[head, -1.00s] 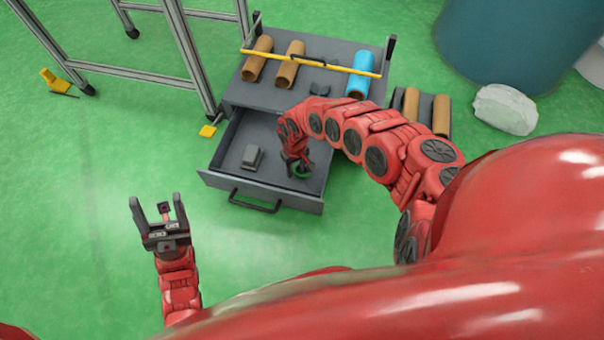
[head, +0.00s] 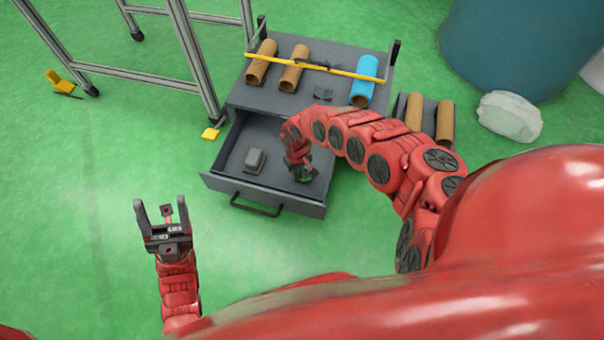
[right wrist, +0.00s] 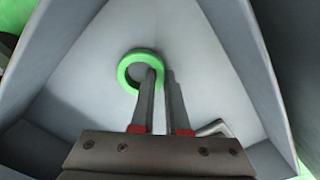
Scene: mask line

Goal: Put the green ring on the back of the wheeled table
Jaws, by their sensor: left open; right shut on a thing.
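The green ring (right wrist: 128,69) lies inside the open drawer (head: 235,182) of the dark grey wheeled table (head: 310,103). My right gripper (right wrist: 160,77) reaches into the drawer and is shut on the ring's near right side, with one finger inside the ring's hole. My left gripper (head: 164,222) is open and empty, over the floor left of the drawer.
On the tabletop are two brown tubes (head: 294,69), a blue tube (head: 364,82) and a yellow bar (head: 310,63) across them. A grey block (head: 254,160) is in the drawer.

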